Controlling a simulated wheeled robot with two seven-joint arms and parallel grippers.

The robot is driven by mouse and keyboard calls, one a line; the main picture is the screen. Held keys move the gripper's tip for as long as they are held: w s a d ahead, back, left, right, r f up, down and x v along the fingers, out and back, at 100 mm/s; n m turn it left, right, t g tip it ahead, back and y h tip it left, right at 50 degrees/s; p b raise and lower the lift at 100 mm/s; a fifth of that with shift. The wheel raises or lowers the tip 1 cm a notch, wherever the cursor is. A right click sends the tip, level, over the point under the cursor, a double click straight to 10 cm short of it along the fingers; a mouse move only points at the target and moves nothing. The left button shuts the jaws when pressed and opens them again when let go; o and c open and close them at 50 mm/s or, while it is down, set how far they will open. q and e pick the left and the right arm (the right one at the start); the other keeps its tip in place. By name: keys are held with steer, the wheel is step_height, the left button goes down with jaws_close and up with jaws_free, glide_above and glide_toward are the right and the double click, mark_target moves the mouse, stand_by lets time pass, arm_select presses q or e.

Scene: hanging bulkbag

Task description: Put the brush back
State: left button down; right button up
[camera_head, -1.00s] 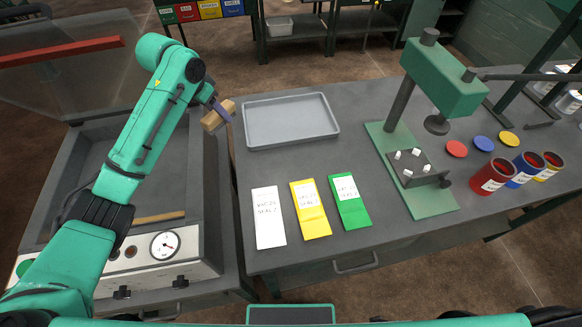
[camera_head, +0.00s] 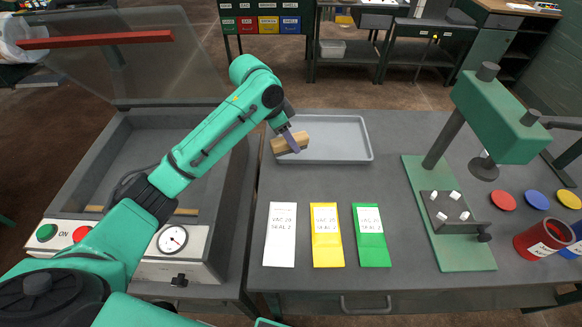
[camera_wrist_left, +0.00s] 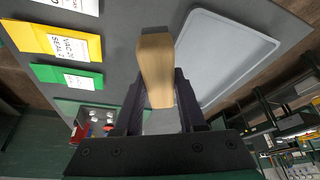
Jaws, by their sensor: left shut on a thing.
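The brush (camera_head: 287,144) shows as a pale wooden block. My left gripper (camera_head: 291,137) is shut on it, and it appears in front of the left end of the grey tray (camera_head: 340,138). In the left wrist view the wooden brush (camera_wrist_left: 156,65) sticks out from between the two dark fingers, with the tray (camera_wrist_left: 225,60) to its right. Part of the brush is hidden between the fingers. I cannot tell how high it is above the table or tray. My right gripper is not in view.
White, yellow (camera_head: 327,236) and green (camera_head: 371,236) packets lie in front of the tray. A green press (camera_head: 500,115) stands right of it, with coloured lids and cans beyond. A vacuum machine (camera_head: 150,150) with a raised lid stands left. The tray looks empty.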

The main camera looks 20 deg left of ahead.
mark_target(271, 143)
arm_select(q)
step_height(271, 143, down, 11)
steer(key=shift+f+p, duration=0.15)
steer(key=shift+p, duration=0.55)
steer(key=shift+f, duration=0.15)
steer(key=shift+f, duration=0.1)
steer(key=c, duration=0.5)
jaws_free()
steer(key=b+v, duration=0.1)
steer(key=v, duration=1.1)
